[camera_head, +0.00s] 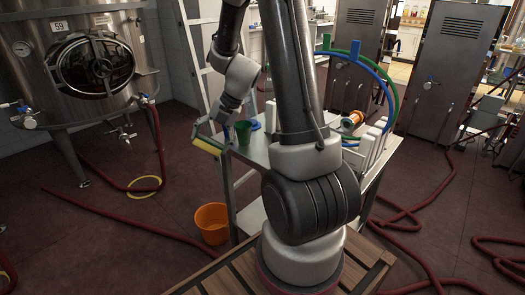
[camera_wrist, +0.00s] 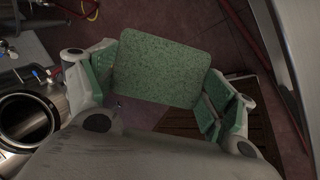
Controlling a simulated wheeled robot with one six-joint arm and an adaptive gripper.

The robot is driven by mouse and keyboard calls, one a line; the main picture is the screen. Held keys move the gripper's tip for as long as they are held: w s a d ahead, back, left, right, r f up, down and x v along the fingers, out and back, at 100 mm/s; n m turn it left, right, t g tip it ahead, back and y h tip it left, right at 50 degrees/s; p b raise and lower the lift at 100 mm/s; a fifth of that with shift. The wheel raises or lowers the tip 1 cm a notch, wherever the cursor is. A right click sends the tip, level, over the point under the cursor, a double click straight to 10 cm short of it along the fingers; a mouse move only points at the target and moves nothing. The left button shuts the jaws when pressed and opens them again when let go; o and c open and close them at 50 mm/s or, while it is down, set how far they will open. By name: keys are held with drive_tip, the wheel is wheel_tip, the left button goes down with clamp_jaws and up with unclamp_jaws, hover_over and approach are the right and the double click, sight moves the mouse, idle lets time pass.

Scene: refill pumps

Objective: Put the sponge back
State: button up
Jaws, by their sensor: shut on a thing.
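The sponge (camera_head: 206,146) is yellow with a green side. My gripper (camera_head: 212,135) is shut on it and holds it in the air, left of the metal cart (camera_head: 250,158). In the wrist view the sponge's green face (camera_wrist: 163,66) sits between the two finger pads of my gripper (camera_wrist: 160,82). A green cup (camera_head: 243,133) stands on the cart close to the right of my gripper, with a blue item (camera_head: 256,125) just behind it. My arm hides the middle of the cart top.
An orange bucket (camera_head: 212,223) is on the floor beside the cart, below the gripper. A steel tank (camera_head: 85,70) stands at the left. Red hoses (camera_head: 130,232) cross the floor. Green and blue hoops (camera_head: 375,70) rise at the cart's right.

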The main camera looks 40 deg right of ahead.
drive_tip(key=s+d+r+n+t+h, duration=0.15)
drive_tip(key=d+n, duration=0.35)
drive_tip(key=d, duration=0.5)
drive_tip(key=s+d+n+h, duration=0.1)
drive_tip(key=d+n+h, duration=0.3)
drive_tip(key=d, duration=0.6)
drive_tip(key=shift+n+y, duration=0.45)
drive_tip(key=shift+n, duration=0.15)
drive_tip(key=f, duration=0.9)
drive_tip(key=shift+a+f, duration=0.1)
drive_tip(key=shift+a, duration=0.1)
drive_tip(key=o, duration=0.8)
